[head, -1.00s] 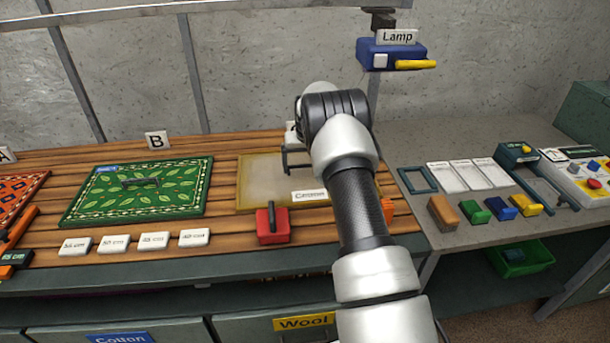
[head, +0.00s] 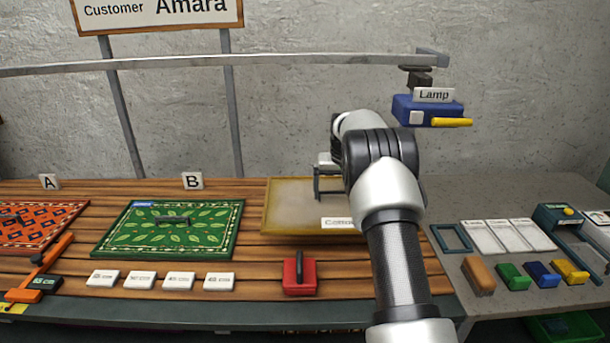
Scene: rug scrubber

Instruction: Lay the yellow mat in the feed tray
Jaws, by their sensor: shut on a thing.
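A flat tan-yellow panel (head: 290,212) with a yellowish rim lies on the slatted bench, right of the green mat. I take it as the yellow mat; a white label sits at its front edge, partly hidden by my arm. I cannot tell for sure which thing is the feed tray; a grey-green tray-like unit (head: 560,218) at the right edge is partly cut off.
The green mat (head: 165,240) and orange mat (head: 35,228) lie to the left. A red block (head: 299,278) stands just in front of the tan panel. The lamp box (head: 420,108) hangs above right of my arm. Several coloured blocks (head: 512,277) sit on the right counter.

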